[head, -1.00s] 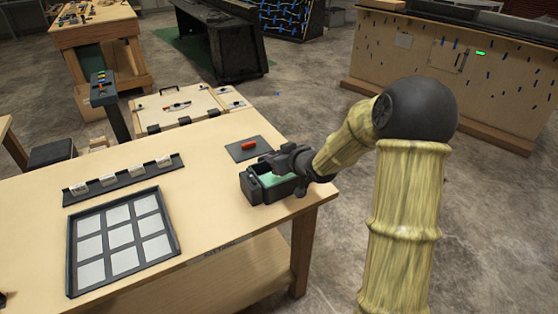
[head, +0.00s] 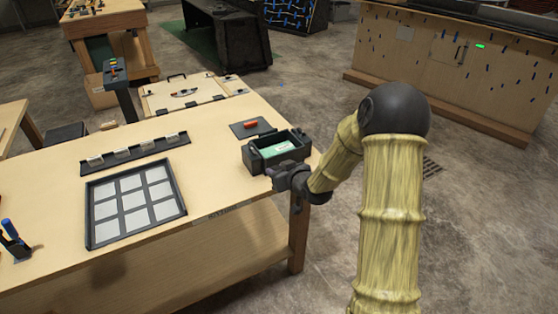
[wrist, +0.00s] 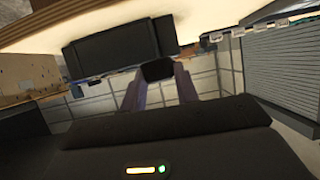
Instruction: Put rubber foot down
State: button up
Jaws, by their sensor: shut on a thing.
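A small black block, seemingly the rubber foot (wrist: 157,70), sits between my fingertips in the wrist view. My gripper (wrist: 157,80) is shut on it. In the head view my gripper (head: 280,178) is at the table's front right edge, just in front of the black box (head: 262,165). The foot cannot be made out there. The open-topped black box holds a green board with a pale patch. The box also shows in the wrist view (wrist: 120,50), beyond the held foot.
A dark mat (head: 243,130) with a red-orange piece (head: 251,125) lies behind the box. A framed tray of pale squares (head: 90,225) and a rail with several light blocks (head: 103,166) are on the left of the wooden table (head: 215,165). Table between them is clear.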

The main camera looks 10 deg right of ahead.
jog(key=s+d+f+m+h, duration=0.1)
jog(key=s+f, duration=0.3)
jog(key=f, duration=0.4)
jog(key=s+d+f+m+h, duration=0.2)
jog(key=s+f, duration=0.3)
jog(key=f, duration=0.4)
jog(key=shift+s+m+t+h, duration=0.3)
jog(key=shift+m+h, duration=0.1)
jog(key=shift+h, duration=0.3)
jog(key=shift+f, duration=0.15)
